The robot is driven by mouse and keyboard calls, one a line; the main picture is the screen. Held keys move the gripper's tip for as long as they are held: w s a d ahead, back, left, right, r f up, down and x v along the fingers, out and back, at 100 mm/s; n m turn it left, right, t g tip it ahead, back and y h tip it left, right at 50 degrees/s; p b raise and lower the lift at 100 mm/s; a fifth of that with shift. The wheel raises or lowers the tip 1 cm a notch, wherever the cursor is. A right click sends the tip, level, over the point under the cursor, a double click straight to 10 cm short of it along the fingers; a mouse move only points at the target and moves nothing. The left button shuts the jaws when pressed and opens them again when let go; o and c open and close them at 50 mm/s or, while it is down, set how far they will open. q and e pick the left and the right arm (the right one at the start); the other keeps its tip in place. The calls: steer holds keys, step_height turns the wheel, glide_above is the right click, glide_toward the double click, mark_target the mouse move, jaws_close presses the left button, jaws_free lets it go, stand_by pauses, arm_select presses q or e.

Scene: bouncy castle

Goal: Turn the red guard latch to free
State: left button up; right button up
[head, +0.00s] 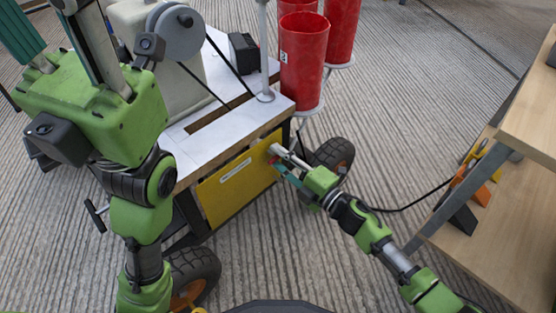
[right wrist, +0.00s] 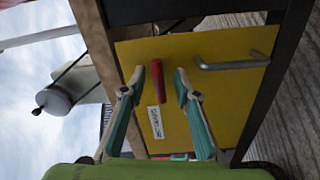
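The red guard latch (right wrist: 157,80) is a short red bar on the yellow panel (right wrist: 215,100) of the cart. In the right wrist view it stands nearly vertical between the fingers of my right gripper (right wrist: 159,76), with a gap on each side. My right gripper also shows in the head view (head: 274,153), its tips close to the panel (head: 232,185) near its upper right corner; there it mostly hides the latch. My left gripper (head: 52,32) is raised at the upper left, its fingers apart and cut off by the frame edge, nothing seen between them.
A grey bar handle (right wrist: 232,63) is on the panel beside the latch, and a white label (right wrist: 156,122) is below. Red cylinders (head: 303,75) stand at the cart's corner. A wooden shelf (head: 500,200) with orange-handled items is at the right. Striped floor lies between shelf and cart.

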steer(key=shift+w+a, duration=0.15)
steer(key=shift+w, duration=0.05)
